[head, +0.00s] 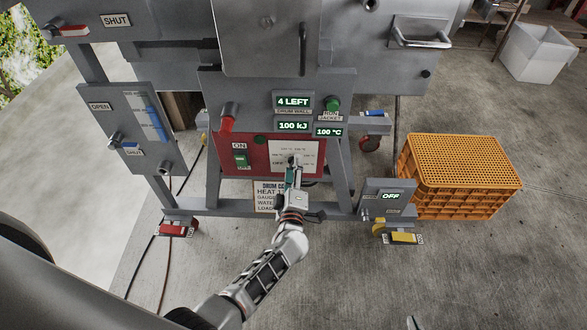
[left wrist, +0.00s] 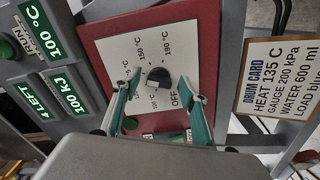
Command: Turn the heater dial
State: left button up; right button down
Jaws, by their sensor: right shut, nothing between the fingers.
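The heater dial, a small dark knob with a pale part, sits on a white scale plate (head: 305,152) on the red panel; the dial (left wrist: 158,78) shows clearly in the left wrist view. The scale reads OFF, 150 °C and 190 °C, with smaller marks hard to read. Where the dial points, I cannot tell surely. My left gripper (head: 293,168) is at the plate. In the left wrist view its green fingers (left wrist: 160,82) are apart, one on each side of the dial; contact is not clear. Only a tip of my right gripper (head: 412,322) shows at the bottom edge, away from the panel.
Displays read 4 LEFT (head: 293,101), 100 kJ (head: 293,125) and 100 °C (head: 329,132). The drum card (left wrist: 278,75) reads heat 135 C. A red knob (head: 227,124) and a green button (head: 332,104) are above the panel. Orange crates (head: 455,185) stand at right.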

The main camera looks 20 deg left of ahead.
pick_arm(q)
jog(key=v, duration=0.7)
jog(key=shift+s, duration=0.25)
jog(key=shift+d+r, duration=0.1)
jog(key=shift+r, duration=0.05)
dwell(0.3)
